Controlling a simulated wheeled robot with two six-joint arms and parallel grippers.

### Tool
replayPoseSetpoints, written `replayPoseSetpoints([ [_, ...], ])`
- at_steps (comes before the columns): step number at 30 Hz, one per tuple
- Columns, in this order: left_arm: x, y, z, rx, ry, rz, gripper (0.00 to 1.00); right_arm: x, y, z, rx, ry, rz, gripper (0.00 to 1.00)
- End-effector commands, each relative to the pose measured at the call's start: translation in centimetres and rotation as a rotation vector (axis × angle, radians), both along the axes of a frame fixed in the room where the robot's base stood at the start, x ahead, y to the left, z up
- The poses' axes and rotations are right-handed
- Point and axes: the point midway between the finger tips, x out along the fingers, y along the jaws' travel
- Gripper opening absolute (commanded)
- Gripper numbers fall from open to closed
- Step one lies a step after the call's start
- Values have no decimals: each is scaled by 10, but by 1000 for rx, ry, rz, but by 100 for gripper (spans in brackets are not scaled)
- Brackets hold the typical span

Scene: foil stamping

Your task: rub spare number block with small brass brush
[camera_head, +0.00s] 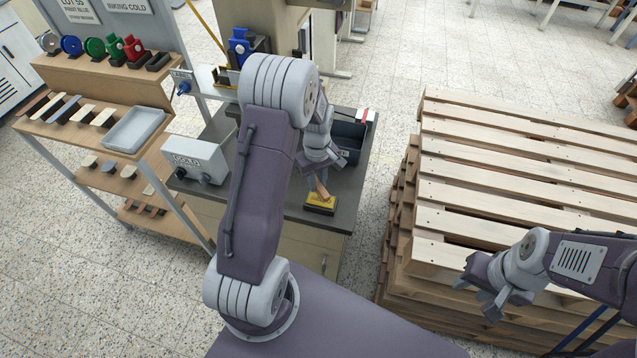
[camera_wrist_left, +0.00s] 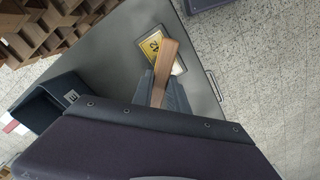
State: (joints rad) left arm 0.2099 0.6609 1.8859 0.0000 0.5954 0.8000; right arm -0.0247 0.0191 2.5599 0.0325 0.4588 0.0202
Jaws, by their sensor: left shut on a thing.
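The spare number block (camera_head: 320,204) has a yellow top face and a dark body, and lies on the dark bench top near its front edge. Its yellow face with dark characters also shows in the left wrist view (camera_wrist_left: 151,44). My left gripper (camera_head: 319,178) is shut on the small brass brush (camera_head: 322,188), of which the brown wooden handle (camera_wrist_left: 165,65) shows. The brush is over or against the block; its bristles are hidden, so I cannot tell whether they touch. My right gripper (camera_head: 482,293) looks open and empty, beside the pallets.
A dark bin (camera_head: 349,136) stands behind my left gripper on the bench (camera_head: 265,195). A grey control box (camera_head: 197,158) is at the bench's left. A shelf rack (camera_head: 85,127) stands further left. Stacked wooden pallets (camera_head: 500,180) fill the right side.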

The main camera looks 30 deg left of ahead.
Motion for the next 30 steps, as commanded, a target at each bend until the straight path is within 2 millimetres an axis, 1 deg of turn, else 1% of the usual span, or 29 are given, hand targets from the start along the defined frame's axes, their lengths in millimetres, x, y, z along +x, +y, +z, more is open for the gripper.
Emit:
replayPoseSetpoints([
  [1,0,1,10,0,0,0,0,0,0,10,0,0,0,36],
  [14,2,6,47,0,0,-7,0,0,0,45,0,0,0,36],
  [17,2,7,49,0,0,-8,0,0,0,47,0,0,0,36],
  [30,2,7,48,0,0,-8,0,0,0,46,0,0,0,36],
])
